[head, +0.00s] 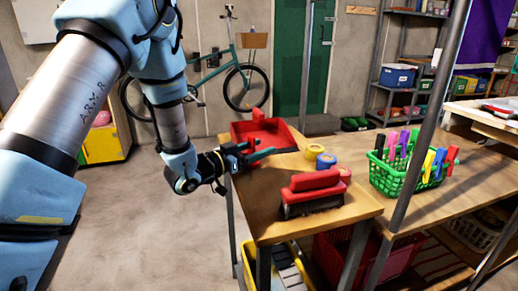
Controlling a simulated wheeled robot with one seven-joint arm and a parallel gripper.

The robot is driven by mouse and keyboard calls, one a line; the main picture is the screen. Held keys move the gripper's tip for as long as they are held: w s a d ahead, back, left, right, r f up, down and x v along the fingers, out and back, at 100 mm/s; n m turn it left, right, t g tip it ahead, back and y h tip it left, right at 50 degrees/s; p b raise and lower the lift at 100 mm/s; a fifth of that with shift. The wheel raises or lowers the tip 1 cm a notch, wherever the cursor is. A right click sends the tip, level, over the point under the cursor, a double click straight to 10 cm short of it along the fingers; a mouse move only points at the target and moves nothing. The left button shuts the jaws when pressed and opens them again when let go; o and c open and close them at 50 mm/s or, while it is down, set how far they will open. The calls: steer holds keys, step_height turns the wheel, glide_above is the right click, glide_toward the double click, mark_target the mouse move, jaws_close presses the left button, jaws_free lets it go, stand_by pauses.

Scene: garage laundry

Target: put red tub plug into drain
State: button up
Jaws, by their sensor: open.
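My gripper (259,151) is open, at the left edge of the wooden table, in front of the red dustpan. One teal finger reaches to the right over the table top. A little red shows around the fingers, but I cannot tell whether it is the dustpan's edge or a separate thing. I cannot make out a red tub plug for certain. No drain or tub is visible in this view.
The wooden table (370,212) holds a red dustpan (283,137), a red-handled brush (314,190), yellow and blue tape rolls (326,161) and a green basket (403,181) of colourful items. A grey post (428,120) rises in front. Open floor lies left.

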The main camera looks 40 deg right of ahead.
steer(key=a+b, duration=0.2)
steer(key=a, duration=1)
steer(key=shift+s, duration=0.15)
